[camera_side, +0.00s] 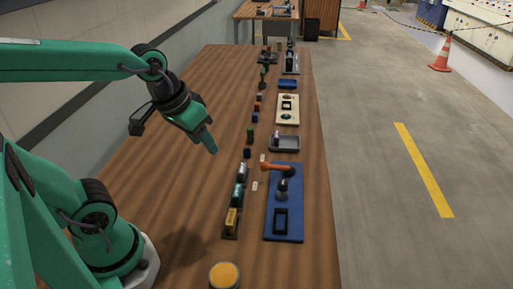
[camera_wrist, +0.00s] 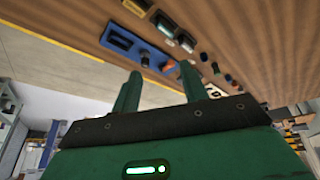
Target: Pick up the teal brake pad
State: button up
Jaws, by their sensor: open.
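A teal piece (camera_side: 238,194) with dark ends stands on the wooden table in the near row, between a yellow block (camera_side: 231,219) and a silver-white piece (camera_side: 242,172). It also shows in the wrist view (camera_wrist: 165,24). A small teal-green round piece (camera_side: 286,117) lies on a cream board farther back. Neither is clear enough to name surely as the brake pad. My gripper (camera_side: 211,148) hangs above the table, left of the row and apart from everything. In the wrist view its two green fingers (camera_wrist: 160,88) are apart with nothing between them.
A blue board (camera_side: 270,229) right of the row carries a black frame, a dark knob and an orange-handled part (camera_side: 278,168). A grey tray (camera_side: 297,145) and the cream board (camera_side: 282,102) lie beyond. A yellow-topped round thing (camera_side: 224,275) is at the front. The left table area is clear.

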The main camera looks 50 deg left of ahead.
jog(key=w+f+n+g, duration=0.2)
jog(key=w+f+n, duration=0.2)
jog(key=w+f, duration=0.2)
jog(key=n+g, duration=0.3)
send_over(237, 189)
notch_tip(237, 189, down, 8)
jog(key=shift+s+r, duration=0.1)
jog(key=shift+r, duration=0.05)
jog(key=shift+f, duration=1.3)
jog(key=shift+f, duration=0.1)
jog(key=shift+f, duration=2.5)
grip_shut()
